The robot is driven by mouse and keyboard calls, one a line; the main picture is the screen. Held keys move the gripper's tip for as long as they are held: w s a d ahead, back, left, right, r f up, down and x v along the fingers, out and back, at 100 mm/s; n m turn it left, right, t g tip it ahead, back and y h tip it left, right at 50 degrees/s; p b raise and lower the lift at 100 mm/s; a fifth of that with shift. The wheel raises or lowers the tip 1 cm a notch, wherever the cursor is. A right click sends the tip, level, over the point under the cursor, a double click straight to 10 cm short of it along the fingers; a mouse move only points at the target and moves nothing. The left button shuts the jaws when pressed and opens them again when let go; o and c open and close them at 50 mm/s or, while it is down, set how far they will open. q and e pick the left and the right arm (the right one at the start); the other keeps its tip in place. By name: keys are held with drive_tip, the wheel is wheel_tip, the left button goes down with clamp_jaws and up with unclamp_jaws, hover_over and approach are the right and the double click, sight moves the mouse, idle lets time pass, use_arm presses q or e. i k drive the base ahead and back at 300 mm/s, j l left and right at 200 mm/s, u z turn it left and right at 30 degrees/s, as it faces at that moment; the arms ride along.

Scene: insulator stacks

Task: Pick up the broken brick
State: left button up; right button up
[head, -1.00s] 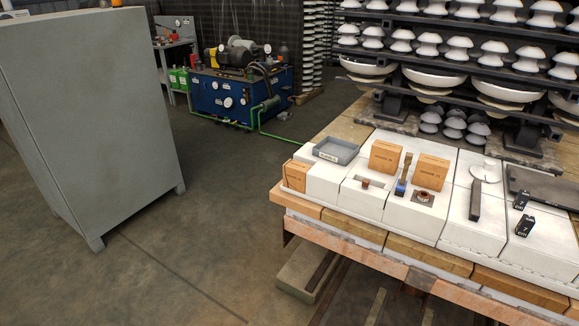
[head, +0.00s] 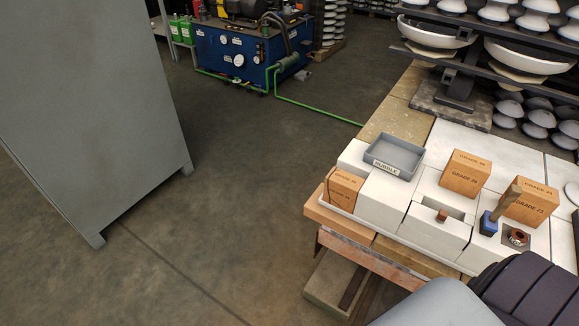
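Three orange-tan bricks with grade lettering are on the white block table top (head: 360,215). One brick (head: 344,187) sits at the near left corner, one brick (head: 465,174) stands behind the middle, and one brick (head: 532,203) stands further right, partly behind a brush. I cannot tell which brick is broken. A small reddish-brown piece (head: 442,215) sits in a recess of a white block. A grey tray labelled RUBBLE (head: 408,172) lies near the left brick. Neither gripper shows; a grey and dark ribbed arm part of mine covers the lower right.
A brush with a blue part (head: 488,224) and a reddish ring (head: 517,237) are on the right of the table. A grey cabinet (head: 95,110) stands left. A blue machine (head: 240,58) is behind. Insulator shelves rise behind the table.

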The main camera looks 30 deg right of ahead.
sight(342, 187)
drive_tip(key=i+j, duration=0.1)
drive_tip(key=i, duration=0.8)
drive_tip(key=i+j+z, duration=0.1)
drive_tip(key=z, duration=0.35)
drive_tip(key=i+j+z, duration=0.2)
drive_tip(key=z, duration=0.2)
drive_tip(key=i+j+z, duration=0.25)
drive_tip(key=z, duration=0.2)
